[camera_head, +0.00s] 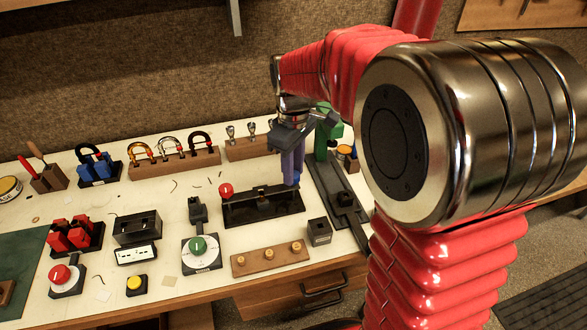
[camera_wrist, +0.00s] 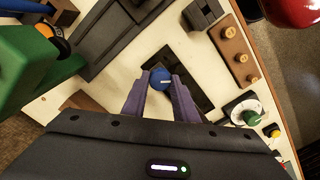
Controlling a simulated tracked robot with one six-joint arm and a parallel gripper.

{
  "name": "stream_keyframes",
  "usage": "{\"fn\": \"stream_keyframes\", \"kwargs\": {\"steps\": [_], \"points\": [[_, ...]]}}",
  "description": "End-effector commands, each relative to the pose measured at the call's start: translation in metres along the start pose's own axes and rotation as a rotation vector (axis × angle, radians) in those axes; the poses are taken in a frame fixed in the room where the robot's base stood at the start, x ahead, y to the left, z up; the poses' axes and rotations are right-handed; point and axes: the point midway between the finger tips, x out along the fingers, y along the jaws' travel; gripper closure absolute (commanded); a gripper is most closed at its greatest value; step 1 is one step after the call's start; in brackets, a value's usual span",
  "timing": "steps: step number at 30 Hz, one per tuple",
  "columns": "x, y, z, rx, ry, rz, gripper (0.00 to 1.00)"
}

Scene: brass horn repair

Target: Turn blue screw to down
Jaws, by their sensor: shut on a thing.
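The blue screw (camera_wrist: 160,78) has a round blue head with a short white mark and sits between the fingertips of my gripper (camera_wrist: 160,84) in the wrist view. Both fingers press on its sides. In the head view my gripper (camera_head: 292,178) reaches down to the right end of a black fixture (camera_head: 262,208). A bit of the blue screw (camera_head: 297,181) shows there beside the fingers, the rest hidden. A red knob (camera_head: 226,190) with a white mark stands at the fixture's left end. Which way the blue screw's mark points on the fixture I cannot tell.
A green block-like device (camera_head: 328,130) and a long black tool (camera_head: 340,200) are close right of my gripper. A wooden block with brass pegs (camera_head: 270,259), a small black box (camera_head: 319,232) and a green dial (camera_head: 198,246) lie in front.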

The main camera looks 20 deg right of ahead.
Motion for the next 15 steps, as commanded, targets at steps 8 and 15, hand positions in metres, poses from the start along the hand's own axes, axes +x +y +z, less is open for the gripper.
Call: {"fn": "stream_keyframes", "kwargs": {"steps": [8, 15], "points": [[-0.0019, 0.0012, -0.0017, -0.260, 0.006, 0.006, 0.96], [-0.0020, 0.0011, -0.0017, -0.466, 0.005, 0.006, 0.96]]}}
